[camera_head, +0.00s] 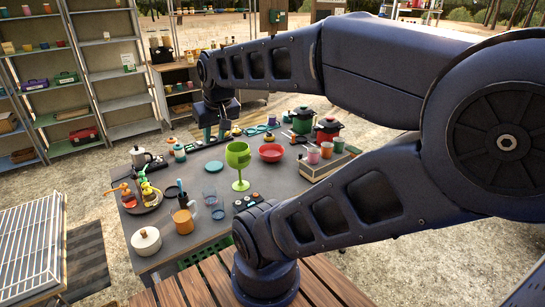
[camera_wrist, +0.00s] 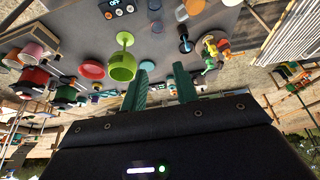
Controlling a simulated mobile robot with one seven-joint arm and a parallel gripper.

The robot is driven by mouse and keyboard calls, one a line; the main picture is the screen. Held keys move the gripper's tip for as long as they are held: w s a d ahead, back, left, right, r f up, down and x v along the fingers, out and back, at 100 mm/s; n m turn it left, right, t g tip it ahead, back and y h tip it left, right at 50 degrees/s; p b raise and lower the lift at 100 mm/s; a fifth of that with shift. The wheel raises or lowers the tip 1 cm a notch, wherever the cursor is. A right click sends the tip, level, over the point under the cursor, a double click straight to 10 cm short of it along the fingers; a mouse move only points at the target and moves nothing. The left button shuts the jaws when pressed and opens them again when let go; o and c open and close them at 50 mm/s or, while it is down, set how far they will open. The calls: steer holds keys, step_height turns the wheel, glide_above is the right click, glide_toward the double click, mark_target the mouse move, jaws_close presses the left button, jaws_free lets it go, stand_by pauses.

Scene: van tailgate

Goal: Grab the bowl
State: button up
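The bowl looks to be the small red round dish (camera_head: 270,152) on the grey table, behind and right of a green goblet (camera_head: 238,154). In the wrist view the red dish (camera_wrist: 92,69) shows at the left, beside the goblet (camera_wrist: 123,66). My gripper (camera_head: 216,138) is above the far side of the table, to the left of the dish and apart from it. In the wrist view its two teal fingers (camera_wrist: 160,68) stand apart with nothing between them.
A green pot (camera_head: 302,121), a red pot (camera_head: 327,131) and several cups (camera_head: 313,155) crowd the table's right side. A teal plate (camera_head: 219,173) lies left of the goblet.

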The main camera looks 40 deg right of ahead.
steer(key=shift+w, duration=0.1)
steer(key=w+d+f+n+g+h, duration=0.2)
steer(key=w+d+f+n+h, duration=0.15)
steer(key=w+d+f, duration=0.4)
steer(key=w+d+f+n+g+h, duration=0.25)
steer(key=w+d+f+n, duration=0.2)
steer(key=w+d, duration=0.6)
steer(key=w+d+f+n+g+h, duration=0.2)
steer(key=w+d+f+n+h, duration=0.3)
steer(key=w, duration=0.7)
steer(key=n+h, duration=0.3)
steer(key=n, duration=0.4)
glide_toward(271, 154)
steer(key=shift+t, duration=0.45)
steer(key=d, duration=0.2)
steer(key=w+d+r, duration=0.1)
steer(key=d, duration=0.1)
steer(key=w+d+r, duration=0.1)
steer(key=d, duration=0.1)
steer(key=shift+r, duration=0.1)
jaws_close()
